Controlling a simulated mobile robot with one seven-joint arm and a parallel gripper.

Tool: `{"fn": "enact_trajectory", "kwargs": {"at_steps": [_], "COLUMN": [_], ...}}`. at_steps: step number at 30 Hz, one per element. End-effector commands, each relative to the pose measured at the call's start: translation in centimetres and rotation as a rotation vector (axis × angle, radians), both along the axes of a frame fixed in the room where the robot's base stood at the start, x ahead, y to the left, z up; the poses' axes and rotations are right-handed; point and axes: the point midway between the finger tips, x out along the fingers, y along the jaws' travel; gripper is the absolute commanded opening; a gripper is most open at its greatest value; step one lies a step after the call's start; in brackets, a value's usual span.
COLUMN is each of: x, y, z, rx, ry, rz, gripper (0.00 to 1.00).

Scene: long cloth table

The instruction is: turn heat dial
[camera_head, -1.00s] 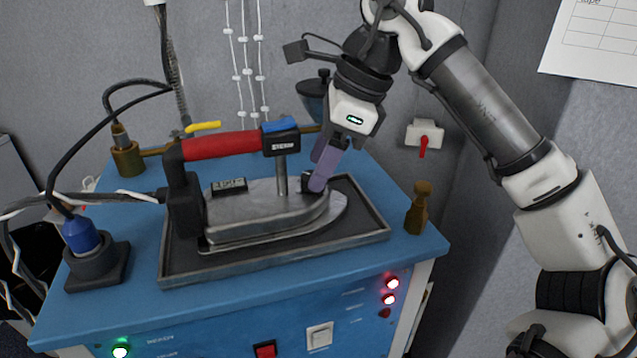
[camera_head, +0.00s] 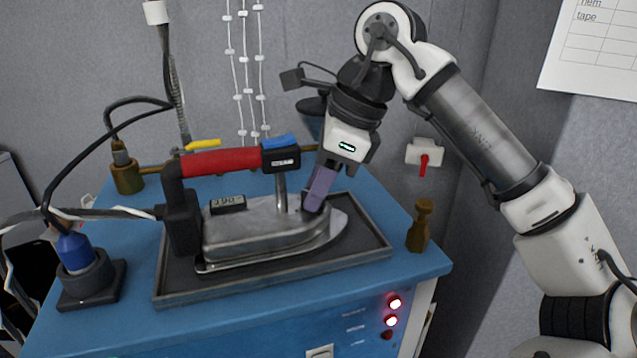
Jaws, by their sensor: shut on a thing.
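The iron (camera_head: 265,236) has a grey metal body, a red handle (camera_head: 220,162) and a blue steam button. It rests in a dark tray (camera_head: 365,249) on a blue station. A small black display (camera_head: 228,203) reading about 390 sits on top of the iron near its rear. My gripper (camera_head: 313,207) points down at the front top of the iron, with purple fingers. It is shut on the heat dial, which the fingers mostly hide.
A blue plug in a dark socket (camera_head: 88,277) stands at the left with cables. A brass post (camera_head: 421,225) stands at the right corner of the blue station (camera_head: 130,224). Red lights (camera_head: 393,312) glow on its front. A red-lever switch (camera_head: 424,154) is on the wall behind.

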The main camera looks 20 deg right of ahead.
Motion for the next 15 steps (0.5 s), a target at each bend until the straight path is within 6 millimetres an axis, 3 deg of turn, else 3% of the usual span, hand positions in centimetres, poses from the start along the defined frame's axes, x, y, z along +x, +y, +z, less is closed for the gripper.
{"fn": "enact_trajectory", "kwargs": {"at_steps": [7, 15], "x": [-0.18, -0.20], "y": [0.05, 0.05], "z": [-0.25, -0.05], "rx": [-0.004, -0.001], "ry": [-0.001, 0.001], "rz": [-0.197, -0.241], "gripper": [0.08, 0.08]}}
